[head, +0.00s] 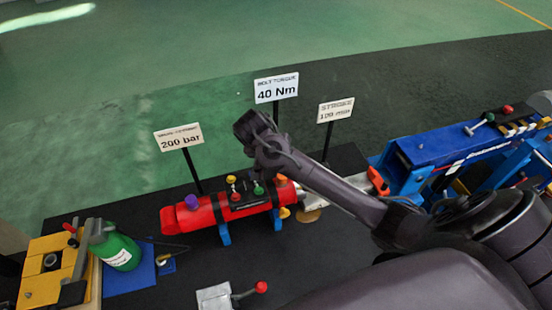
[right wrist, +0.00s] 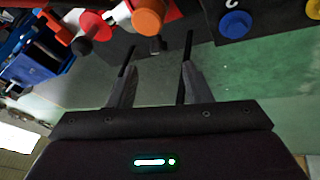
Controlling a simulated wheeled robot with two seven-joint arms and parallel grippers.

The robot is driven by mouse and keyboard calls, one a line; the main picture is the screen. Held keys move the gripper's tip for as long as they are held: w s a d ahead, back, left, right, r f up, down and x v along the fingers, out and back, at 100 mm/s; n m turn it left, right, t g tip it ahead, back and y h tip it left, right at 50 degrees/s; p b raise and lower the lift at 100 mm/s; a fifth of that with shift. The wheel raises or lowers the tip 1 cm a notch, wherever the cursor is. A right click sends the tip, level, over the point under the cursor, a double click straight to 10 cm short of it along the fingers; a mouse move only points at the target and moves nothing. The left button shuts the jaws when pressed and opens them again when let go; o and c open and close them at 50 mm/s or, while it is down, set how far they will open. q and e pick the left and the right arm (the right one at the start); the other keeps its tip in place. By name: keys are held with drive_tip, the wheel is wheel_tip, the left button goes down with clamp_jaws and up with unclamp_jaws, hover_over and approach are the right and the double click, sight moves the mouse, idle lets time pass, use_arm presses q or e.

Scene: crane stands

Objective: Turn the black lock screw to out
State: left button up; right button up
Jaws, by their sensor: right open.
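The right wrist view shows my right gripper (right wrist: 158,52) open, with nothing between its two fingers. A small black knob (right wrist: 155,45) sits just below an orange knob (right wrist: 148,20), and in the picture it lies between the fingertips. Whether it is the lock screw and how far off it is, I cannot tell. In the head view the end of my right arm hangs over the area behind the red cylinder (head: 205,215), and its fingers do not show. The cylinder carries purple, green, yellow and orange knobs. My left gripper is out of view.
A blue machine (head: 440,150) stands at the right. A green bottle (head: 115,248) and a yellow fixture (head: 45,270) stand at the left. Sign posts, such as the 200 bar sign (head: 179,138), rise behind the cylinder. A red-tipped lever (head: 261,287) is in front.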

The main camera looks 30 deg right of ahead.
drive_tip(key=p+x, duration=0.2)
drive_tip(key=x, duration=0.4)
drive_tip(key=shift+d, duration=0.2)
drive_tip(key=shift+d+f, duration=0.25)
drive_tip(key=shift+f, duration=0.4)
drive_tip(key=shift+w, duration=0.1)
clamp_jaws()
